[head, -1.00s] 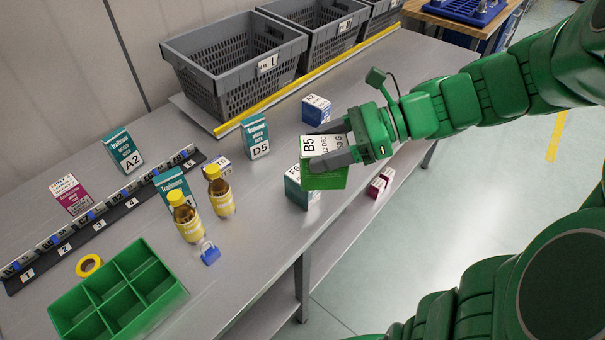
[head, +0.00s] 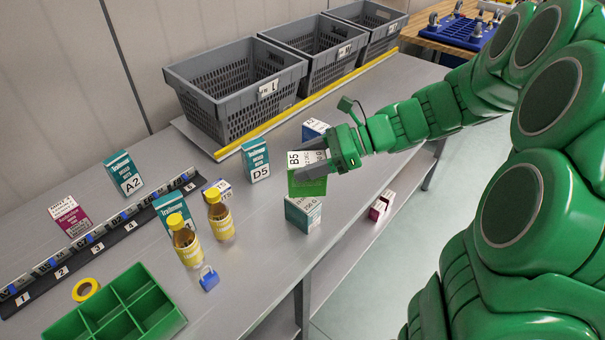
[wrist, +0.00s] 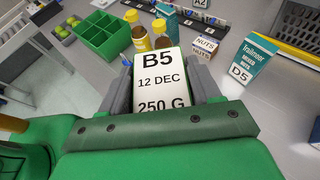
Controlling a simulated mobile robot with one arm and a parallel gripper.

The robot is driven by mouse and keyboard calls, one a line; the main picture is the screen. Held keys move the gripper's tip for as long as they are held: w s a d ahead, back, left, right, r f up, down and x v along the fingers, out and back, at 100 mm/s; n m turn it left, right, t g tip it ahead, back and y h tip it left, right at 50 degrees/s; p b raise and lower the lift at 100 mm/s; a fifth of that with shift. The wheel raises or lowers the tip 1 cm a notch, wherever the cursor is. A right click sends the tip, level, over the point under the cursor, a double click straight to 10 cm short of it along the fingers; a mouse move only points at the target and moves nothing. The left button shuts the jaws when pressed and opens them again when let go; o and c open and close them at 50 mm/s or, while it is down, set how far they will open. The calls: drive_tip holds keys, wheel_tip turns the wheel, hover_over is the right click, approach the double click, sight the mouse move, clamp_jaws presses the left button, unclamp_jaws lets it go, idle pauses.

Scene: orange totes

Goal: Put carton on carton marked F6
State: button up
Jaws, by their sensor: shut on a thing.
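A green and white carton marked B5 (head: 308,186) is held in my gripper (head: 316,162), whose fingers are shut on its sides. In the wrist view, its white face with B5 and 12 DEC (wrist: 158,72) shows between the two fingers (wrist: 160,90). A teal and white carton (head: 303,214) stands on the table directly below the held one; an F6 mark showed on it earlier, but its upper part is now covered. The held carton's lower edge meets the teal carton's top in the picture. I cannot tell whether they touch. The teal carton is hidden in the wrist view.
Carton D5 (head: 256,160) and a blue and white carton (head: 314,130) stand nearby. Two yellow-capped bottles (head: 220,216), a blue padlock (head: 209,279) and a green divided tray (head: 150,296) are left. Grey totes (head: 235,100) line the back. The table's front edge is close.

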drive_tip(key=shift+w+a+f, duration=0.1)
drive_tip(key=shift+w+f, duration=0.45)
drive_tip(key=shift+f, duration=0.65)
drive_tip(key=shift+w+a+f, duration=0.1)
drive_tip(key=shift+w+f, duration=0.5)
drive_tip(key=shift+f, duration=0.55)
drive_tip(key=shift+w+a+f, duration=0.1)
drive_tip(key=shift+w+f, duration=0.45)
drive_tip(key=shift+f, duration=0.65)
drive_tip(key=shift+f, duration=0.15)
drive_tip(key=o, duration=1.2)
